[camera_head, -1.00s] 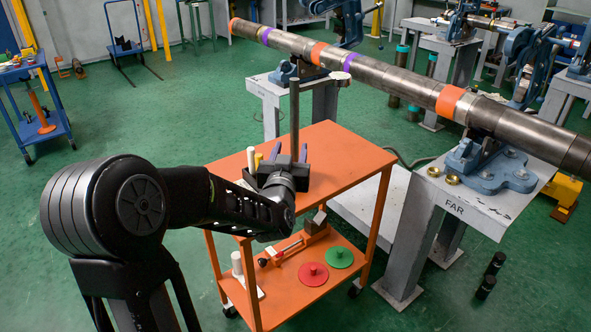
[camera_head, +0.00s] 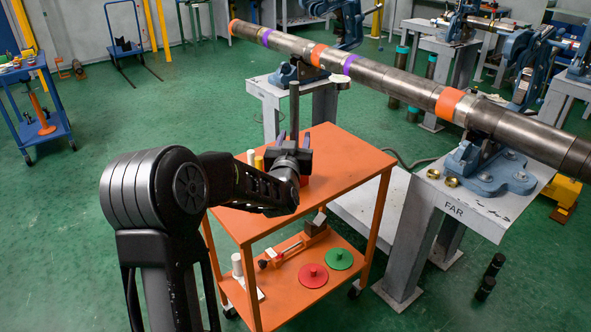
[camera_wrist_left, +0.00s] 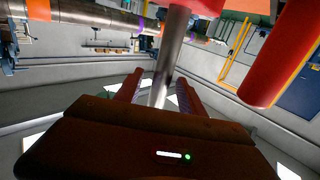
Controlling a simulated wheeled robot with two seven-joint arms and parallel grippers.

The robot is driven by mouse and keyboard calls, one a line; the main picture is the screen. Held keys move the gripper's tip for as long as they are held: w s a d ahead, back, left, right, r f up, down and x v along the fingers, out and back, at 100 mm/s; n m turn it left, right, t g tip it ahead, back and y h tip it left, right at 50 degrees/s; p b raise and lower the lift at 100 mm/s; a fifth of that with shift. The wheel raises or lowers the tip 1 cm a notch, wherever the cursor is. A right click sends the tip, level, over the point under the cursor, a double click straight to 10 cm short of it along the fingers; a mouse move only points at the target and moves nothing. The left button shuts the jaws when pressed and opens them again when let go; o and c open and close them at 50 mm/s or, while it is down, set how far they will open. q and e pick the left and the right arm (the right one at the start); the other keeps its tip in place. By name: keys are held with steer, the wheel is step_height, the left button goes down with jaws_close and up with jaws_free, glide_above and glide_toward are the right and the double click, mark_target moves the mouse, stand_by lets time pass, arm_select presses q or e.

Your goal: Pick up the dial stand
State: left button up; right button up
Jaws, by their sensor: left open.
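The dial stand shows as an upright grey post (camera_head: 294,108) at the cart's back edge in the head view. Its lower part is hidden behind my left gripper (camera_head: 294,136). In the left wrist view the post (camera_wrist_left: 174,48) stands in the gap between the two spread fingers (camera_wrist_left: 158,88). My left gripper is open around the post, and I cannot tell whether a finger touches it. A bit of red (camera_head: 304,181) shows just below the gripper. My right gripper is not in view.
The orange cart (camera_head: 345,165) holds white and yellow cylinders (camera_head: 259,163) close left of the gripper. Red (camera_head: 313,275) and green (camera_head: 338,259) discs lie on its lower shelf. A long pipe (camera_head: 400,83) rests on vises (camera_head: 488,168) behind. The cart top's right side is clear.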

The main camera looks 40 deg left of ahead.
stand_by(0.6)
arm_select(q)
jaws_close()
stand_by(0.3)
stand_by(0.9)
steer(key=shift+r, duration=0.3)
